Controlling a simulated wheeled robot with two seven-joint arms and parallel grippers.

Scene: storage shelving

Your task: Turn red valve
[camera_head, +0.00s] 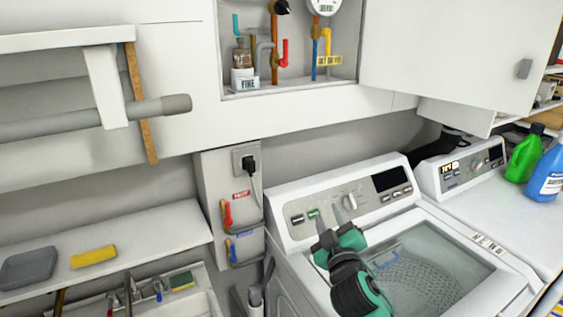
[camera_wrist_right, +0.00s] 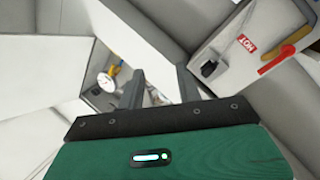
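The red valve (camera_head: 228,213) is a small red lever on the wall panel under a red label, left of the washing machine. In the right wrist view the red valve handle (camera_wrist_right: 276,61) is at the upper right, beside the "HOT" label (camera_wrist_right: 246,43). My right gripper (camera_head: 325,215) is over the washing machine, to the right of the valve and apart from it. In its wrist view its two fingers (camera_wrist_right: 160,84) are spread with nothing held between them. My left gripper is in neither view.
A blue valve (camera_head: 233,250) is below the red one. A black plug (camera_head: 248,163) with a hanging cord is above. The washing machine (camera_head: 281,213) stands to the right. An open cabinet (camera_head: 290,88) with pipes is above; a shelf (camera_head: 140,252) is at left.

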